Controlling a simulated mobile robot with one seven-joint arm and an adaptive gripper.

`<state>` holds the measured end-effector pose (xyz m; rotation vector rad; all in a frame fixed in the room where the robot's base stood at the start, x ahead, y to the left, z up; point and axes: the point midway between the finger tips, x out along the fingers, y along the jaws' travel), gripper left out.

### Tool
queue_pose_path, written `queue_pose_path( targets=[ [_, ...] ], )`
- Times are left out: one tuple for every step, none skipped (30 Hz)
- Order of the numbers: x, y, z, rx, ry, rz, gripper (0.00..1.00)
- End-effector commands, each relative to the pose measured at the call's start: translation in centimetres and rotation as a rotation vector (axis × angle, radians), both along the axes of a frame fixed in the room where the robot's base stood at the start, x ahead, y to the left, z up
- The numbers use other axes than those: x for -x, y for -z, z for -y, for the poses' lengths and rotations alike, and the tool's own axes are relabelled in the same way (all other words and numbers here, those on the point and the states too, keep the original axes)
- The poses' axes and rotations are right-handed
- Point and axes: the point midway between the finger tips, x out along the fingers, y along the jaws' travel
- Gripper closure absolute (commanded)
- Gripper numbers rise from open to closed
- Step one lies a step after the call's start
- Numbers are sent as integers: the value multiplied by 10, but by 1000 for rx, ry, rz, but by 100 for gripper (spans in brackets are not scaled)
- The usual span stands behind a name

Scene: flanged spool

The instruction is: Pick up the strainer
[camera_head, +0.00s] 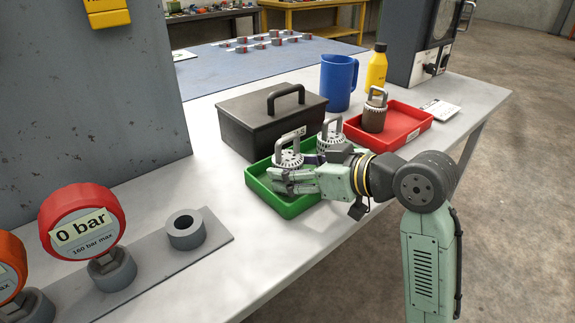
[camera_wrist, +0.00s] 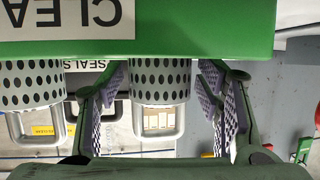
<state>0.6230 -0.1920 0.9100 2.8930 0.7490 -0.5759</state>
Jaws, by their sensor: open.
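Two clean metal strainers with perforated bodies and loop handles stand in a green tray (camera_head: 291,209). The left strainer (camera_head: 288,158) is partly hidden behind my gripper (camera_head: 284,181) in the head view. The other strainer (camera_head: 330,135) stands farther back and to the right. The wrist view is upside down. There, my open gripper (camera_wrist: 163,80) has one finger on each side of a strainer (camera_wrist: 160,82), with gaps on both sides. A second strainer (camera_wrist: 28,85) lies outside the fingers. A brown, dirty-looking strainer (camera_head: 375,112) stands in a red tray (camera_head: 418,134).
A dark toolbox (camera_head: 262,117) stands close behind the green tray. A blue jug (camera_head: 339,82) and yellow bottle (camera_head: 377,67) stand farther back. A red gauge (camera_head: 84,224) and grey ring (camera_head: 186,230) are at the left. The bench front is clear.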

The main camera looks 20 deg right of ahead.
Motion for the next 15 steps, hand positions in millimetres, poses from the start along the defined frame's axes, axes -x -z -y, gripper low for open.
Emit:
queue_pose_path(
  targets=[
    [-7, 1, -3, -1, 0, -2, 41],
    [-9, 3, -5, -1, 0, -2, 41],
    [-13, 5, -7, -2, 0, -1, 41],
    [-15, 6, -8, -2, 1, -1, 41],
    [-17, 7, -9, -1, 2, -1, 41],
    [-18, 8, -9, -1, 2, -1, 41],
    [-19, 8, -10, -1, 2, -1, 41],
    [-19, 8, -10, -1, 2, -1, 41],
    [-19, 9, -10, 0, 1, 0, 41],
    [-19, 9, -10, 0, 1, 0, 41],
    [-19, 9, -10, 0, 1, 0, 41],
    [-19, 9, -10, 0, 1, 0, 41],
    [-19, 9, -10, 0, 1, 0, 41],
    [-19, 9, -10, 0, 1, 0, 43],
    [-19, 9, -10, 0, 1, 0, 46]
  ],
)
